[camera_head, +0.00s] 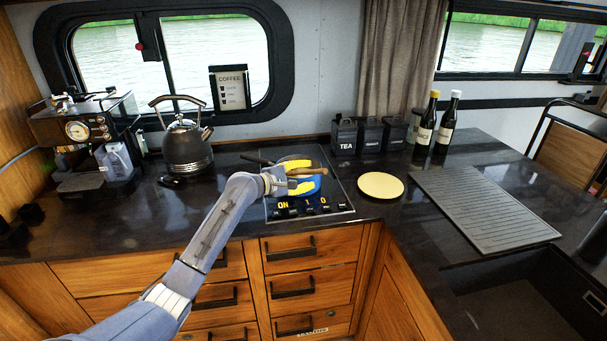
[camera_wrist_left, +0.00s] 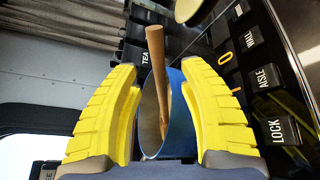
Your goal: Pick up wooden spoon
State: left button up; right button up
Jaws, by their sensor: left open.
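The wooden spoon (camera_head: 311,171) rests in a blue pot on the cooktop, its handle pointing right in the head view. In the left wrist view the brown spoon handle (camera_wrist_left: 156,70) rises above the rim of the blue pot (camera_wrist_left: 178,115), between my fingers. My left gripper (camera_head: 301,175) has yellow fingers and is open over the pot. In the left wrist view the left gripper (camera_wrist_left: 160,75) has its fingers on either side of the spoon and pot, with gaps visible. The gripper and wrist hide much of the pot in the head view. My right gripper is not visible.
The cooktop (camera_head: 340,205) has a lit display at its front. A yellow plate (camera_head: 380,186) lies to its right. A kettle (camera_head: 187,147) stands left, and black canisters (camera_head: 346,136) and bottles (camera_head: 449,122) stand behind. A ridged drainboard (camera_head: 485,208) is at right.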

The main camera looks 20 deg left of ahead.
aim_at(314, 173)
pick_arm(q)
jog(key=shift+x, duration=2.45)
jog(key=shift+o, duration=0.4)
jog(key=shift+r, duration=0.1)
grip_shut()
